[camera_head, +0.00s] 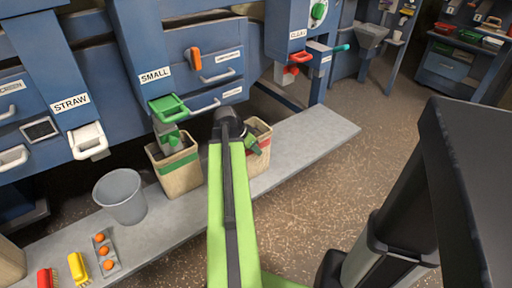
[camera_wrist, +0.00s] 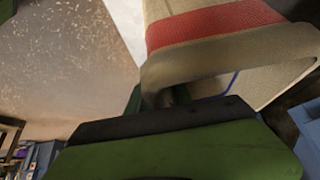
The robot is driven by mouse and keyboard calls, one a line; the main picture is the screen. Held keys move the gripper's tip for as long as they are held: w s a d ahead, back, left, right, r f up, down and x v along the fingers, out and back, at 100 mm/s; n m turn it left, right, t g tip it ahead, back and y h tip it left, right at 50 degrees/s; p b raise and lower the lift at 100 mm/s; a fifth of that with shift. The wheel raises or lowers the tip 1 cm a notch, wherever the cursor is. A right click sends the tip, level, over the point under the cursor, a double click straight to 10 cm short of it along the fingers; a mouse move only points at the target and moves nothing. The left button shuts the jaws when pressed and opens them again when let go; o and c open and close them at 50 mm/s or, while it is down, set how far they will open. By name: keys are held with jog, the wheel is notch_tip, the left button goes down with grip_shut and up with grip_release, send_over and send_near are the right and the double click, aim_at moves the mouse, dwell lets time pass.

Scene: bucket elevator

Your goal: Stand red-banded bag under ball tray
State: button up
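The red-banded bag (camera_head: 259,157) is a tan open bag standing on the grey bench, partly hidden by my arm. Its red band and rim fill the upper right of the wrist view (camera_wrist: 215,23). My gripper (camera_head: 250,143) is at this bag's rim; the wrist view shows its green and black part close against the rim. The fingertips are mostly hidden, so I cannot tell whether they hold the wall. A small grey tray with orange balls (camera_head: 104,250) lies on the bench at lower left, apart from the bag. Nothing stands under that tray.
A green-banded bag (camera_head: 178,168) stands left, below the green SMALL spout (camera_head: 169,107). A clear bucket (camera_head: 120,196) stands farther left, near red and yellow brushes (camera_head: 79,269). A red valve (camera_head: 291,70) projects at upper right. The bench's right end (camera_head: 325,135) is clear.

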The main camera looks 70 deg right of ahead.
jog(key=p+v, duration=1)
jog(key=v, duration=0.2)
jog(key=shift+s+d, duration=0.1)
jog(key=shift+d, duration=0.05)
jog(key=shift+a+r+p, duration=0.15)
jog(key=shift+a+p, duration=0.1)
jog(key=shift+p, duration=0.15)
